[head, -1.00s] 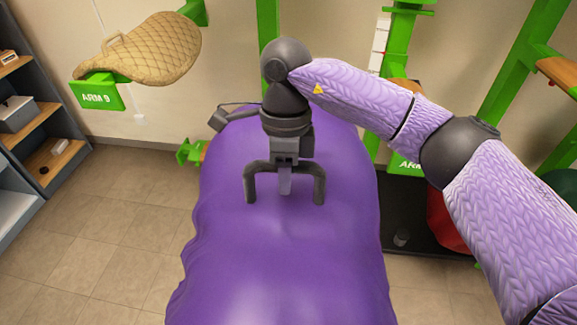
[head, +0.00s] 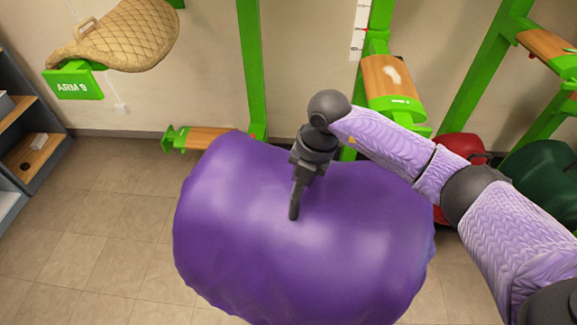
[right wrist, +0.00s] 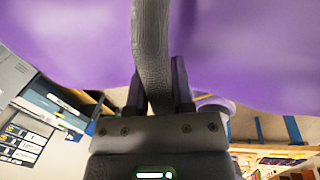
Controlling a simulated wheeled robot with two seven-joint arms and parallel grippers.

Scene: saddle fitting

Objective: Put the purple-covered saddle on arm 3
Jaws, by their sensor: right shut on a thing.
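The purple-covered saddle (head: 300,255) fills the lower middle of the head view, held in the air. Its purple cover also fills the top of the right wrist view (right wrist: 240,50). My right gripper (head: 295,205) is over its top, shut on a dark handle. In the right wrist view the handle (right wrist: 150,50) runs up between the two dark fingers (right wrist: 156,90). A wood-topped green arm (head: 392,85) stands behind the saddle; its label is too small to read. I cannot tell which arm is arm 3. My left gripper is not in view.
A tan quilted saddle (head: 120,35) rests on ARM 9 (head: 73,85) at upper left. A low wooden arm (head: 200,138) is behind the purple saddle. Another arm (head: 548,45) is at upper right, above red (head: 462,150) and green (head: 545,175) saddle-like shapes. Floor is clear at left.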

